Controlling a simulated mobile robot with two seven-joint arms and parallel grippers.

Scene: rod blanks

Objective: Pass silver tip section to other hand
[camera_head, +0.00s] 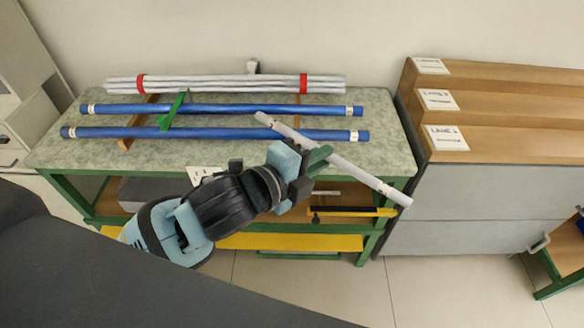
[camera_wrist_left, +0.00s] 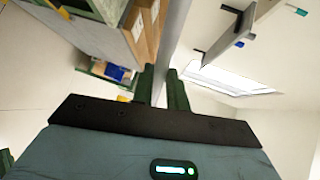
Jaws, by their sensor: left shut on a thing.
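A silver tip section (camera_head: 362,176), a thin light-grey rod, is held by my left gripper (camera_head: 318,158) in front of the table in the head view. The rod slants from upper left to lower right, and the jaws grip it around its middle. In the left wrist view the rod (camera_wrist_left: 172,45) runs up between the two dark green fingers (camera_wrist_left: 163,88). The fingers are shut on it. My right gripper is in neither view.
A green-framed table (camera_head: 60,150) holds two blue tubes (camera_head: 230,109) and a bundle of grey rods with red bands (camera_head: 220,84). Stepped wooden lanes with labels (camera_head: 500,100) stand to the right. Open floor (camera_head: 450,285) lies in front.

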